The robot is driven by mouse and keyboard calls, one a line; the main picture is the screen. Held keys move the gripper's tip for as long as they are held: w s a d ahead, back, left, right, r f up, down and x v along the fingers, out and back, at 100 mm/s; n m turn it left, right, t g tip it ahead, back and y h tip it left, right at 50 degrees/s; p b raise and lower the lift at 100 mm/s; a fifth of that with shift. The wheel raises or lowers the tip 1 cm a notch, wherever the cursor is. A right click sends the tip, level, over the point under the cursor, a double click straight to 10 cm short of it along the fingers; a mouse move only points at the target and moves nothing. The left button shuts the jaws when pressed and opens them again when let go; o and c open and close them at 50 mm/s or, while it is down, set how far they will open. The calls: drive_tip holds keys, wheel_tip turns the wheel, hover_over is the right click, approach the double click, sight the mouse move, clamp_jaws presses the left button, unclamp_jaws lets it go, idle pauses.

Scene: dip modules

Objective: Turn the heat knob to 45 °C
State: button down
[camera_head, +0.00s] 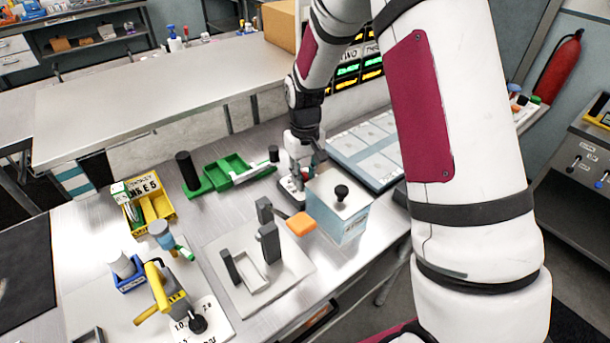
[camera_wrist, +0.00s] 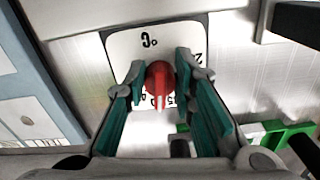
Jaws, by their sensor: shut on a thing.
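The heat knob (camera_wrist: 159,78) is red and round with a raised grip, and shows in the wrist view. It sits on a white dial plate (camera_wrist: 122,44) marked °C with numbers around it, some hidden by the fingers. My gripper (camera_wrist: 160,76) is shut on the knob, one teal-padded finger on each side. I cannot read which number the knob points at. In the head view my gripper (camera_head: 301,160) reaches down to the bench behind the pale blue box, and the knob is mostly hidden there.
The pale blue box (camera_head: 340,208) with a black knob stands close in front of my gripper. A green tray (camera_head: 229,172) lies to the left and a panel of pale tiles (camera_head: 368,150) to the right. A grey fixture plate (camera_head: 225,262) lies nearer the front.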

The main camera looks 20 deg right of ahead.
sight(303, 175)
drive_tip(key=m, duration=0.3)
drive_tip(key=shift+a+m, duration=0.15)
drive_tip(key=shift+m, duration=0.15)
drive_tip(key=shift+a+m, duration=0.1)
drive_tip(key=shift+m, duration=1.7)
drive_tip(key=shift+w, duration=0.1)
drive_tip(key=c, duration=1.4)
unclamp_jaws()
drive_tip(key=shift+c, duration=0.2)
wheel_tip(303, 175, up, 12)
